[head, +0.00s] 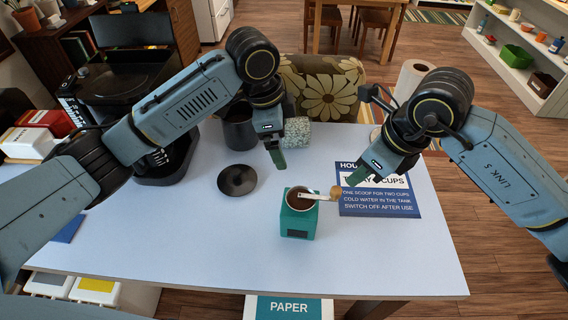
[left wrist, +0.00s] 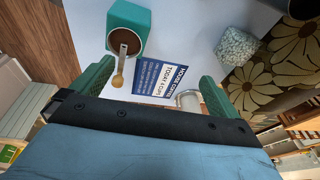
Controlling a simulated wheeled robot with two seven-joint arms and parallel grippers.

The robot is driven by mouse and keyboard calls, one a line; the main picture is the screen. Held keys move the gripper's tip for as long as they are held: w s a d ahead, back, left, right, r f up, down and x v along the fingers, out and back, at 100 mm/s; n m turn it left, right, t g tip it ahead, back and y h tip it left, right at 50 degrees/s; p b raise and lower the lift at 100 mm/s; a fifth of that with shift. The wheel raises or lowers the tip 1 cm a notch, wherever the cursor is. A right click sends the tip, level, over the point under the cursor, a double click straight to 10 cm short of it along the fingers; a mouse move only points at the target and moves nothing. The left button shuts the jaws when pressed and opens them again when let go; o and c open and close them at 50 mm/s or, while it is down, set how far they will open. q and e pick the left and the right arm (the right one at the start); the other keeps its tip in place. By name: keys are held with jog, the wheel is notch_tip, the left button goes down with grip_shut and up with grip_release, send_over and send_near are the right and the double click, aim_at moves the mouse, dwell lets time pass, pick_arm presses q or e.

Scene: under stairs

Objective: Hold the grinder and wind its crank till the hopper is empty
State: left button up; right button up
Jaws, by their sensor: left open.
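The teal box-shaped grinder (head: 298,225) stands upright near the front middle of the table; it also shows at the top of the left wrist view (left wrist: 142,13). Its round hopper (head: 300,200) is open on top with brown contents inside. The crank arm (head: 318,196) reaches right across the hopper to a wooden knob (head: 335,193). My left gripper (head: 278,160) is open and empty, above and behind the grinder, apart from it. My right gripper (head: 358,178) hangs behind and right of the knob, over the sign; its jaw gap is not clear.
A blue-and-white sign (head: 380,200) lies right of the grinder. A dark round lid (head: 237,180) lies behind left, with a dark canister (head: 240,130) and a speckled block (head: 297,132) farther back. A paper roll (head: 410,78) stands back right. The table front is clear.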

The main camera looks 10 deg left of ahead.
pick_arm(q)
jog(key=m+g+y, duration=0.1)
jog(key=g+y, duration=0.1)
send_near(284, 200)
jog(key=f, duration=1.1)
jog(key=shift+s+d+f, duration=0.1)
jog(key=shift+s+f, duration=0.15)
jog(key=shift+f, duration=0.15)
jog(key=shift+c, duration=0.3)
jog(key=c, duration=1.2)
pick_arm(e)
jog(key=shift+c, duration=0.3)
grip_shut()
pick_arm(q)
jog(key=shift+r, duration=0.1)
